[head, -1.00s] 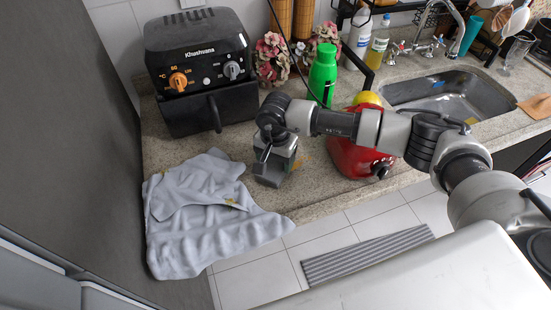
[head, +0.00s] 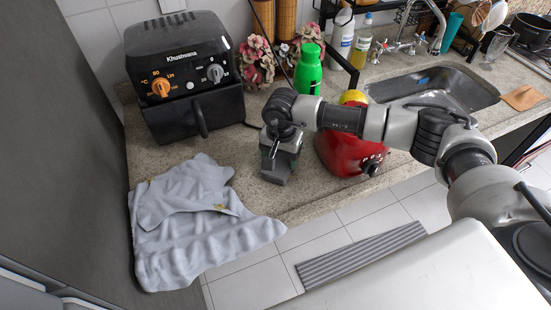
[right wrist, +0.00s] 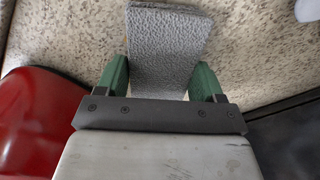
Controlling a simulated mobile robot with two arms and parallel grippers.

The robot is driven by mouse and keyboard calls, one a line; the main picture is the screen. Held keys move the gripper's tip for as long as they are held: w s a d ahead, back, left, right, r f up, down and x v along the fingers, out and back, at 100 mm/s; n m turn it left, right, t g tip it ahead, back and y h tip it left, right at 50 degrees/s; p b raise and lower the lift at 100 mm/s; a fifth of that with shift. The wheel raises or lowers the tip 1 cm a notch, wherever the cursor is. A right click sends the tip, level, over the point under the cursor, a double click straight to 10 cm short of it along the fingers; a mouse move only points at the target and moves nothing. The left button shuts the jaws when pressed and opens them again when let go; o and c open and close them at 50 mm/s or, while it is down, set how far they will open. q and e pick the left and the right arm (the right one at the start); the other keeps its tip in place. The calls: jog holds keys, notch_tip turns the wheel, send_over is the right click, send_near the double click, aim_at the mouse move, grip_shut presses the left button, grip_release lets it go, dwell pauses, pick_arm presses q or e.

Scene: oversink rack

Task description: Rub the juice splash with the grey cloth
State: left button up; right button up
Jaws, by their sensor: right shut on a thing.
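My right gripper (head: 276,168) points down over the counter, between the light towel and the red appliance. In the right wrist view its green fingers (right wrist: 162,78) are shut on the grey cloth (right wrist: 166,42), a textured, flat rectangular piece. The cloth reaches out past the fingertips, close over the speckled counter; I cannot tell if it touches. I cannot make out the juice splash now; the gripper and cloth may cover it. My left gripper is not in view.
A light grey-blue towel (head: 190,235) hangs over the counter's front edge. A black air fryer (head: 185,75) stands behind it. The red appliance (head: 345,155) is close right of my gripper; a green bottle (head: 308,70) is behind. The sink (head: 435,88) is farther right.

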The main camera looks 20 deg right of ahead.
aim_at(303, 158)
jog(key=shift+d+f+b, duration=0.2)
jog(key=shift+d+b, duration=0.2)
jog(key=shift+d, duration=0.85)
jog(key=shift+w+d+r+b, duration=0.15)
jog(key=shift+d+b, duration=0.45)
jog(key=shift+d, duration=1.4)
jog(key=shift+d+b, duration=0.1)
jog(key=shift+b, duration=0.2)
jog(key=shift+a+f+b, duration=0.2)
jog(key=shift+a+b, duration=0.1)
jog(key=shift+a, duration=0.8)
jog(key=shift+s+a+b, duration=0.15)
jog(key=shift+a+b, duration=0.05)
jog(key=shift+a, duration=0.6)
jog(key=shift+s+a+b, duration=0.1)
jog(key=shift+a+b, duration=0.1)
jog(key=shift+a, duration=0.6)
jog(key=shift+a+r+b, duration=0.2)
jog(key=shift+a+b, duration=0.6)
jog(key=shift+a, duration=2.25)
jog(key=shift+d+r, duration=0.1)
